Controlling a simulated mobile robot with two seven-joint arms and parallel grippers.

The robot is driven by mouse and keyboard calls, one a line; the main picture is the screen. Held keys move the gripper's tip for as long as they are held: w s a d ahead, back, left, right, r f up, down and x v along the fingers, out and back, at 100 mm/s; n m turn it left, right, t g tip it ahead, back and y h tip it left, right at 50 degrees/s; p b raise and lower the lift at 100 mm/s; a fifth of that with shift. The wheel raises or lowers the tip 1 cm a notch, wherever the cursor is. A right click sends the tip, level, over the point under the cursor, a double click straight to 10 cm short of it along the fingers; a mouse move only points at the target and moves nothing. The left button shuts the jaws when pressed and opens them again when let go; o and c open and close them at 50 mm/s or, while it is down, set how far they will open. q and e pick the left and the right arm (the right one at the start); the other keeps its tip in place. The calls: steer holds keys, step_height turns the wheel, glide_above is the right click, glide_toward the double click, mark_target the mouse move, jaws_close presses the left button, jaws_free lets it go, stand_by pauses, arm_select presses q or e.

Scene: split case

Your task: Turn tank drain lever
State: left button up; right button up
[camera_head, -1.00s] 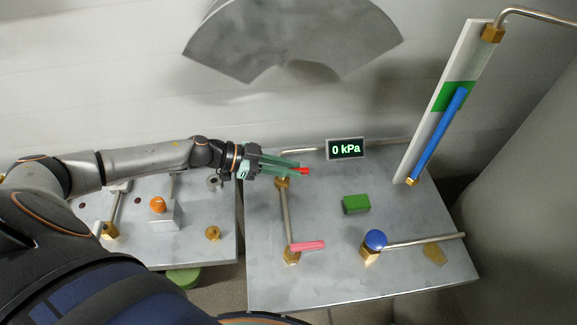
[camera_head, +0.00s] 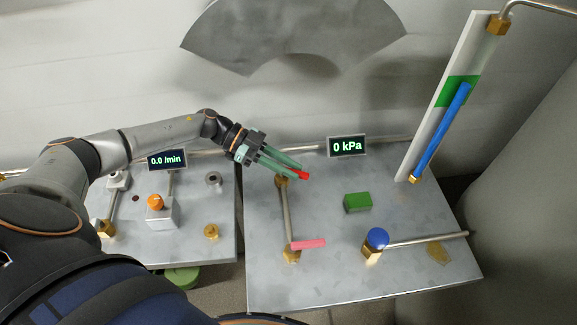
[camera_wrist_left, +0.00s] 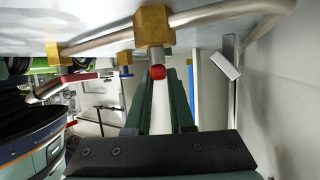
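A red lever tip (camera_head: 303,175) shows at the ends of my left gripper's green fingers, beside a brass valve (camera_head: 281,182) on the right metal table. My left gripper (camera_head: 290,170) slants down to the right, its fingers apart on either side of the red tip. In the left wrist view, the red tip (camera_wrist_left: 157,72) shows between the two fingers, below a brass fitting (camera_wrist_left: 153,26). I cannot tell whether a finger touches it. The rest of this lever is mostly hidden by the fingers. A pink lever (camera_head: 308,244) sits on another brass valve nearer the front. My right gripper is not in view.
A display (camera_head: 347,146) reads 0 kPa. A green block (camera_head: 357,202) and a blue knob (camera_head: 377,238) are on the right table. A gauge board (camera_head: 440,115) stands at the right. The left table (camera_head: 195,240) carries an orange knob (camera_head: 155,202).

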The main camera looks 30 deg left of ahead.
arm_select(q)
steer(key=o, duration=0.4)
steer(key=shift+a, duration=0.1)
steer(key=b+v, duration=0.1)
steer(key=v, duration=0.6)
steer(key=shift+s+a+r, duration=0.1)
steer(key=shift+a+r, duration=0.05)
